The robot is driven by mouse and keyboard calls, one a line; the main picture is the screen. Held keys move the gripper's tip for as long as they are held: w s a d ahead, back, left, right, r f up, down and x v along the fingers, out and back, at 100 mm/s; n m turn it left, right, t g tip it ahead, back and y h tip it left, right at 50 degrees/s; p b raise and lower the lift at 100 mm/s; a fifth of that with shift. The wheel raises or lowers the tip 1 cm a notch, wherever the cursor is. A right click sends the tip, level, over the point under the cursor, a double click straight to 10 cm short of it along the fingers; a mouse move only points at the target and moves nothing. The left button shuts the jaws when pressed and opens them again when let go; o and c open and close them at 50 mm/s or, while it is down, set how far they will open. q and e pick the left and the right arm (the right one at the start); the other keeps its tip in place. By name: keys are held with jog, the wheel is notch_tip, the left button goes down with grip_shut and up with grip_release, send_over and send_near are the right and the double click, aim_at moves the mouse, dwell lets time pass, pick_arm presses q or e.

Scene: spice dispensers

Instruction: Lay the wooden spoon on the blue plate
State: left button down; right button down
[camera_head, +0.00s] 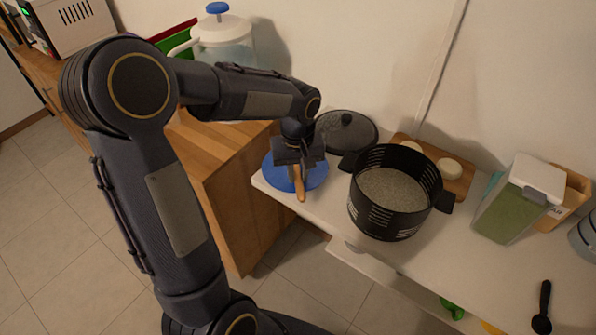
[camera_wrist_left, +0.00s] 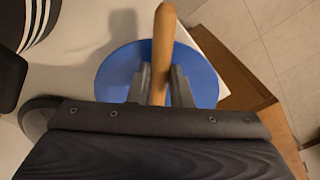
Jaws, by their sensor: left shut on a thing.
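The wooden spoon (camera_head: 299,184) is in my left gripper (camera_head: 297,168), which is shut on its handle. In the left wrist view the spoon (camera_wrist_left: 164,45) stands out between the two fingers of the gripper (camera_wrist_left: 161,85). The blue plate (camera_head: 270,177) lies on the white counter near its left corner, below the gripper. It also shows in the left wrist view (camera_wrist_left: 203,84), behind the spoon. The gripper hides part of the plate. I cannot tell whether the spoon touches it. My right gripper is not in view.
A black pot (camera_head: 387,220) with pale contents stands right of the plate. A dark lid (camera_head: 347,130) lies behind it. A wooden board (camera_head: 459,184), a green-filled container (camera_head: 509,211) and a black spoon (camera_head: 543,305) are further right. The counter's front edge is close to the plate.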

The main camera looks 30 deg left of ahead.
pick_arm(q)
jog(key=shift+f, duration=0.2)
jog(key=c, duration=1.3)
grip_release()
jog(key=shift+r, duration=0.1)
notch_tip(320, 180, up, 12)
jog(key=s+d+f+m+t+h, duration=0.1)
jog(key=s+d+m, duration=0.1)
jog(key=s, duration=0.4)
jog(key=s+d+f+m+t+h, duration=0.1)
jog(key=s+d+m+t, duration=0.1)
jog(key=s, duration=0.4)
jog(key=s+d+f+m+t+h+p, duration=0.1)
jog(key=s+d+m+t, duration=0.1)
jog(key=s, duration=0.4)
jog(key=shift+s+f+h, duration=0.3)
jog(key=shift+h, duration=0.1)
